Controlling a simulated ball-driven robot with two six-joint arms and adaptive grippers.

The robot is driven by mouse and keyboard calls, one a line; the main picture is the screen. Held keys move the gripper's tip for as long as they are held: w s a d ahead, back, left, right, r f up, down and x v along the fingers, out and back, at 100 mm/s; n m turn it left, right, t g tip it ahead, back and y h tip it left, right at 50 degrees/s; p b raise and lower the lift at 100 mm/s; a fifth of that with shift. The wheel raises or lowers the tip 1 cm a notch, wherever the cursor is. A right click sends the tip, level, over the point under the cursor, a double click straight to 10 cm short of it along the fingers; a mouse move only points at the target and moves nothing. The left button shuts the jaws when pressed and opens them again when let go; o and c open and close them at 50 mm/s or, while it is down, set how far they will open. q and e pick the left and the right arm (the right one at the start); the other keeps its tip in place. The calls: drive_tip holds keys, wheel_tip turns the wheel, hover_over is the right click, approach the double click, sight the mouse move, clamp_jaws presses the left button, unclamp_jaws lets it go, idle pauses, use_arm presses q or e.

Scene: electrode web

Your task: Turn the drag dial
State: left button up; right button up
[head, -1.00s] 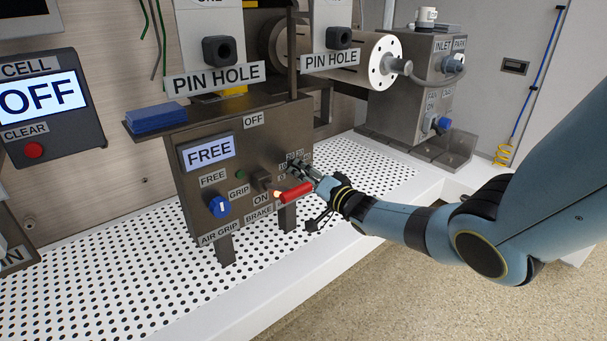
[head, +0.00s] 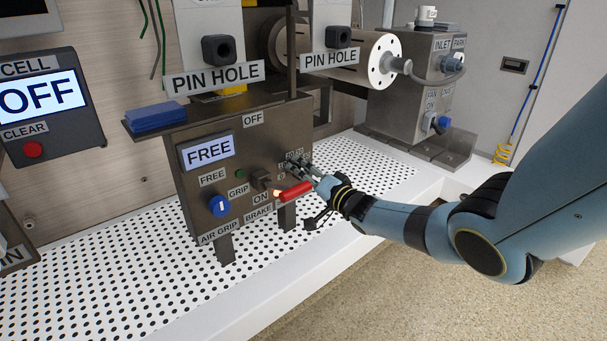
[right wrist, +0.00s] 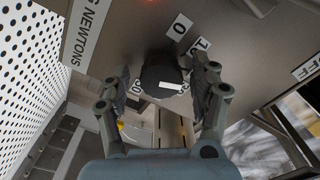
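The drag dial (right wrist: 163,77) is a dark round knob with a white mark, seen in the right wrist view. Labels such as 0, 10 and 30 stand around it, with a NEWTONS label at the left. My right gripper (right wrist: 160,98) is open, with one finger on each side of the dial. The right finger is very near the dial's edge; a gap shows at the left finger. In the head view my right gripper (head: 318,178) is at the right part of the dark control panel (head: 190,187) and mostly hides the dial. My left gripper is not in view.
A red brake handle (head: 294,191) sticks out just left of my right gripper. A blue air-grip knob (head: 219,206) and a FREE display (head: 209,151) are further left on the panel. The white perforated table (head: 120,270) is clear in front.

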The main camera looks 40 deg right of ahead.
drive_tip(key=s, duration=1.2)
drive_tip(key=shift+d, duration=0.45)
